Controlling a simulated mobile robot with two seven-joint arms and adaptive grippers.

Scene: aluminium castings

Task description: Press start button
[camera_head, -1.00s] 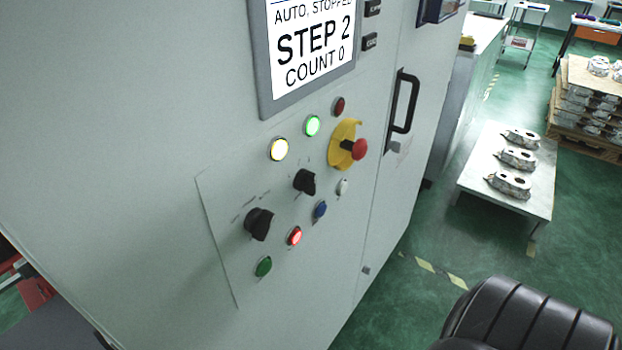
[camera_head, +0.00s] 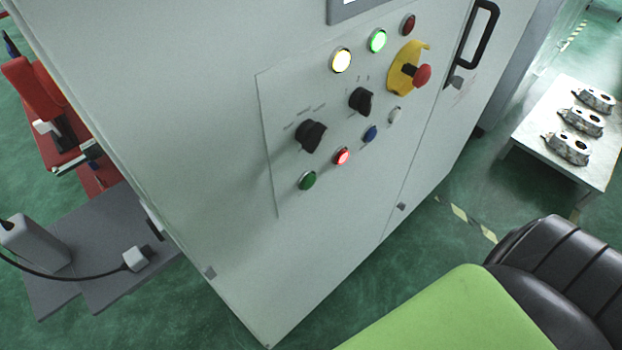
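The control cabinet (camera_head: 200,110) fills the middle of the head view. A green button (camera_head: 308,180) sits at the lower left of its panel, unlit. A red lit button (camera_head: 343,156), a blue button (camera_head: 370,133) and a white button (camera_head: 394,115) run up to the right of it. Two black rotary knobs (camera_head: 311,135) sit above. Which button is the start button cannot be read from labels. Neither gripper is in view.
A red emergency stop (camera_head: 422,75) on a yellow guard sticks out at the panel's upper right. A black door handle (camera_head: 478,36) is beside it. A table with castings (camera_head: 542,141) stands right. Red equipment (camera_head: 40,95) and grey plates (camera_head: 75,245) are left.

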